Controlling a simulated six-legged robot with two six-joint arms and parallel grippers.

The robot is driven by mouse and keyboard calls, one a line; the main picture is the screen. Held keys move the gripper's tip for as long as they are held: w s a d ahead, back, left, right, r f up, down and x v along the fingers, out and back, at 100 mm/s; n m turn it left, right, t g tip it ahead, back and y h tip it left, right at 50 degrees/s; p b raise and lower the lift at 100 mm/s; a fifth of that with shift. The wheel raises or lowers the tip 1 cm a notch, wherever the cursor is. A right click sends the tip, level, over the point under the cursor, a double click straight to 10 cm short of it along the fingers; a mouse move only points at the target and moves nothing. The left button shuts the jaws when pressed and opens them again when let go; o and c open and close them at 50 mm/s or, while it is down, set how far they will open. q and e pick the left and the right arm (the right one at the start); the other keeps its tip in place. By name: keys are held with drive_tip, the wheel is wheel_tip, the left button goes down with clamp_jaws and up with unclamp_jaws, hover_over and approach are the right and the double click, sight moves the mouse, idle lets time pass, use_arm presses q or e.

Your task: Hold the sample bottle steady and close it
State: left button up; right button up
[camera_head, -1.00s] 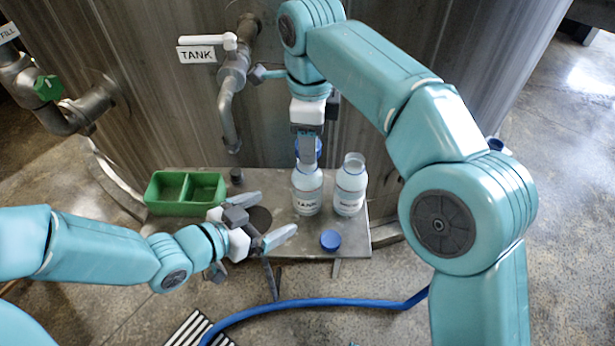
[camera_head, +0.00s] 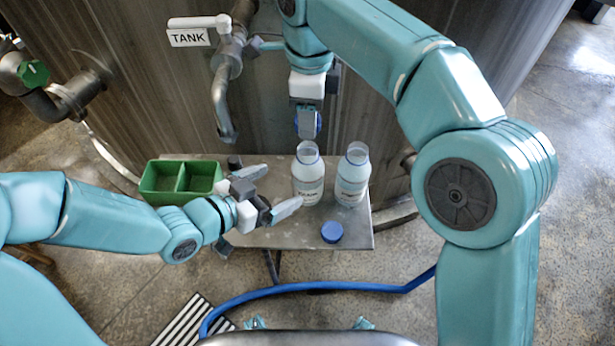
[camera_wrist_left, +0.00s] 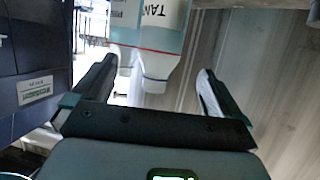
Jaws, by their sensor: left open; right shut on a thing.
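Two white sample bottles with mouths uncovered stand upright on the metal table. The left bottle (camera_head: 308,180) has a label reading TANK; the right bottle (camera_head: 352,180) stands beside it. My left gripper (camera_head: 285,187) is open, its fingers pointing towards the left bottle, apart from it. In the left wrist view the TANK bottle (camera_wrist_left: 165,35) is beyond the open fingers (camera_wrist_left: 158,70), with the other bottle (camera_wrist_left: 123,28) partly behind. My right gripper (camera_head: 308,124) is shut on a blue cap (camera_head: 317,122), above and behind the left bottle's mouth. Its fingers partly hide the cap.
Another blue cap (camera_head: 332,232) lies on the table (camera_head: 290,238) in front of the bottles. A green two-part tray (camera_head: 180,197) sits at the table's left. The tank and its pipe (camera_head: 221,105) stand behind. A blue hose (camera_head: 340,287) lies on the floor.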

sight(307, 171)
use_arm(q)
drive_tip(key=x, duration=1)
drive_tip(key=shift+w+f, duration=0.1)
drive_tip(key=shift+w, duration=0.1)
use_arm(e)
drive_tip(key=shift+w+f, duration=0.15)
drive_tip(key=shift+w, duration=0.1)
use_arm(q)
drive_tip(key=shift+d, duration=0.1)
use_arm(e)
drive_tip(key=shift+s, duration=0.1)
use_arm(q)
drive_tip(key=c, duration=1.4)
use_arm(e)
drive_tip(key=shift+f, duration=2.5)
drive_tip(key=shift+f, duration=0.85)
drive_tip(key=shift+f, duration=0.55)
